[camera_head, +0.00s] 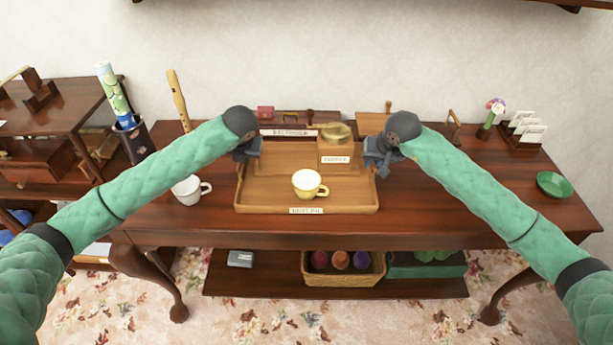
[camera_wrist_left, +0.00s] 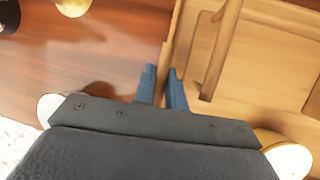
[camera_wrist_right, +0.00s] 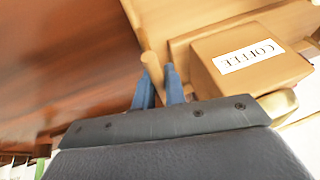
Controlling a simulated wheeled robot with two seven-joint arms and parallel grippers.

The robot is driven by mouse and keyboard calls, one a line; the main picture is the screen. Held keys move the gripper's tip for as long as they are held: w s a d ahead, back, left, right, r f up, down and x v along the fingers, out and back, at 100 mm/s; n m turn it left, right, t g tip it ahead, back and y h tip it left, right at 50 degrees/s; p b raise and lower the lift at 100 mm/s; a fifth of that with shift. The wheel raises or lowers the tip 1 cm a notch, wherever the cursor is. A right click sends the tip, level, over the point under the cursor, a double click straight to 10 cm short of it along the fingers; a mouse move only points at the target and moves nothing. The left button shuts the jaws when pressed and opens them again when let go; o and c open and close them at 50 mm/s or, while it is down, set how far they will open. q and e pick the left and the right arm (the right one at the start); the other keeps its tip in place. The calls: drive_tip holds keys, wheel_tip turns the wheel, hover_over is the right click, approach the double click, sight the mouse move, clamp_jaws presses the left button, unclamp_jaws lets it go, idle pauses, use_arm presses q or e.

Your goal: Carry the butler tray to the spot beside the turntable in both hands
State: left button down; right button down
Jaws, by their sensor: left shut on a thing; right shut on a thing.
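The butler tray (camera_head: 250,195) is a light wooden tray in the middle of the dark table. A yellow and white cup (camera_head: 306,183) stands on it, with a box labelled COFFEE (camera_head: 338,158) behind the cup. My left gripper (camera_head: 249,153) is shut on the tray's left side; its blue fingers straddle the wood in the left wrist view (camera_wrist_left: 162,76). My right gripper (camera_head: 380,160) is shut on the tray's right side, on a wooden bar in the right wrist view (camera_wrist_right: 158,78). I cannot make out the turntable. I cannot tell if the tray is lifted.
A white mug (camera_head: 187,191) stands just left of the tray. A recorder (camera_head: 179,100) stands upright at the back left. A green bowl (camera_head: 552,185), a flower vase (camera_head: 487,128) and a card rack (camera_head: 524,132) are at the right. The table is clear between tray and bowl.

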use_arm(q)
drive_tip(key=shift+r, duration=0.25)
use_arm(e)
drive_tip(key=shift+r, duration=0.25)
